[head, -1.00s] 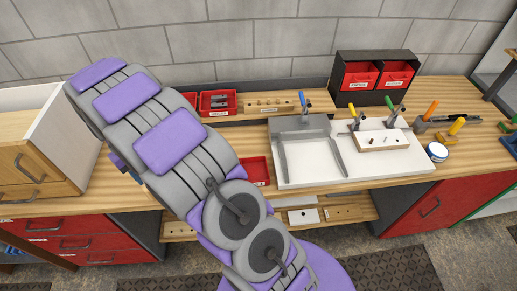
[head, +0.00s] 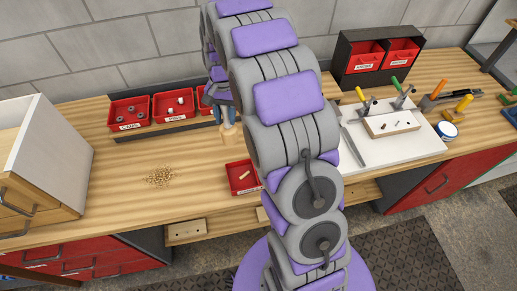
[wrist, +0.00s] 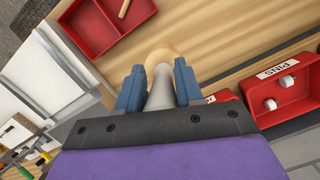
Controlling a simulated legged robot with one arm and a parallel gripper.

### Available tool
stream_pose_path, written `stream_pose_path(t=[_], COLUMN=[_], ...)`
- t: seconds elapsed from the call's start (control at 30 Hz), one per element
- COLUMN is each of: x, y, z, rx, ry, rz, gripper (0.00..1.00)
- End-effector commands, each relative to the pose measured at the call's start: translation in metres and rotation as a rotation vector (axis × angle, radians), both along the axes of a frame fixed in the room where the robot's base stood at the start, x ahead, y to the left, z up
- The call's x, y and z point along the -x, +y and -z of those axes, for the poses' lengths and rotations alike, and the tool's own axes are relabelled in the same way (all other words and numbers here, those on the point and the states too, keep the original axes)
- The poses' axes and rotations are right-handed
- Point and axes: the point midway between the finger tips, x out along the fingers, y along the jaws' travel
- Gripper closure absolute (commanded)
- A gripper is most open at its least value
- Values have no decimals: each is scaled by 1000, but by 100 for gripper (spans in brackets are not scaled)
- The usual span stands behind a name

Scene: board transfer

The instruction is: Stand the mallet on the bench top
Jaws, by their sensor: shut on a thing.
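My gripper (head: 225,108) is in the middle of the head view, partly behind my arm, pointing down over the bench top (head: 120,195). In the wrist view its two blue fingers (wrist: 158,88) are shut on the pale grey handle of the mallet (wrist: 160,90). The mallet's round tan head is beyond the fingertips, over the wooden bench surface. In the head view the tan head of the mallet (head: 229,133) shows below the fingers, and the mallet looks about upright. I cannot tell whether the head touches the bench.
A small red tray (head: 236,187) holding a wooden piece is close in front of the mallet. Red bins (head: 130,123) line the back. A pile of small tan bits (head: 158,178) lies left. A white board (head: 395,148) with tools is right. Bench between pile and mallet is clear.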

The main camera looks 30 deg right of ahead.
Motion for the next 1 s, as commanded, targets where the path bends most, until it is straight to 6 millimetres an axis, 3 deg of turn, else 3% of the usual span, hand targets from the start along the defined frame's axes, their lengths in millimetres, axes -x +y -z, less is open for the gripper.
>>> stream_pose_path(t=[0.3, 0.5, 0.77, 1.0], x=[17, 24, 29, 29], y=[-50, -71, -80, -80], z=[-21, -31, -33, 4], rx=[-1, -1, 0, 3], ry=[0, -4, 1, 4], rz=[685, 1006, 1174, 1178], gripper=[100, 100, 100, 100])
